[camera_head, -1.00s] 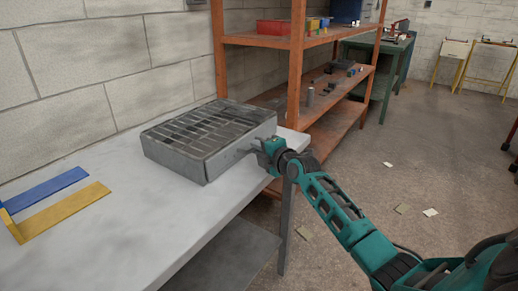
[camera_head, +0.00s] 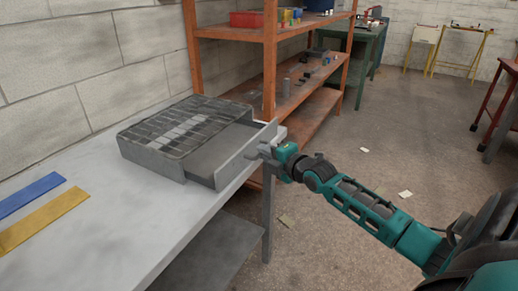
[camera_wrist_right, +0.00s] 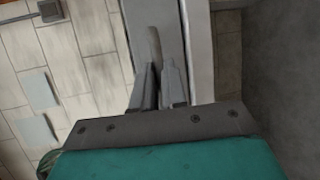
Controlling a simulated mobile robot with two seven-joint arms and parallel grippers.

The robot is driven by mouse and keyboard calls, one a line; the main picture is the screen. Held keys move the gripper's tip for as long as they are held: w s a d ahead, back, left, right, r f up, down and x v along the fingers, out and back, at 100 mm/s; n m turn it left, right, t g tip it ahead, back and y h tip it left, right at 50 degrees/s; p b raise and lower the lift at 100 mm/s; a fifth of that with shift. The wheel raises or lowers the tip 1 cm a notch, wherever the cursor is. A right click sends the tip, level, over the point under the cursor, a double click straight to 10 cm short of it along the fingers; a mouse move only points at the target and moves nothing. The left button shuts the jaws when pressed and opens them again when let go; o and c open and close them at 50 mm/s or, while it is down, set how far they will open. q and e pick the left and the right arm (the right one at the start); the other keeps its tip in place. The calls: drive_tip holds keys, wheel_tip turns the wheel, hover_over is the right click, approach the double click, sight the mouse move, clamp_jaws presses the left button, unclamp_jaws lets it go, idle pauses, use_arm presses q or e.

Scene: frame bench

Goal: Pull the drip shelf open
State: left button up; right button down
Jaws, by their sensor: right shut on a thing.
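The grey metal drip shelf (camera_head: 226,152) sticks out of the front of a low grey box with a slatted grate top (camera_head: 178,125). The box stands on the white bench near its right end. A flat, bare shelf floor shows between the box and the upright front panel. My right gripper (camera_head: 262,150) is at the outer face of that panel. In the right wrist view its two fingers (camera_wrist_right: 159,88) are closed around a thin grey handle (camera_wrist_right: 154,45). My left gripper is in neither view.
The white bench top (camera_head: 130,215) has a blue strip (camera_head: 30,192) and a yellow strip (camera_head: 42,220) at the left. An orange shelf rack (camera_head: 270,60) stands behind the box. Open floor (camera_head: 350,150) lies to the right, with a few scraps on it.

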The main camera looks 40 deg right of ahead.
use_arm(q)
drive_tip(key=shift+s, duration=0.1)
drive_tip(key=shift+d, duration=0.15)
use_arm(e)
drive_tip(key=c, duration=1.2)
unclamp_jaws()
drive_tip(key=shift+o, duration=0.2)
use_arm(q)
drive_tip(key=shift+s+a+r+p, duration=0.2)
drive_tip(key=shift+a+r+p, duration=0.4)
drive_tip(key=shift+p, duration=0.6)
use_arm(e)
drive_tip(key=s+r, duration=0.2)
drive_tip(key=s, duration=1)
drive_tip(key=shift+s+r, duration=0.3)
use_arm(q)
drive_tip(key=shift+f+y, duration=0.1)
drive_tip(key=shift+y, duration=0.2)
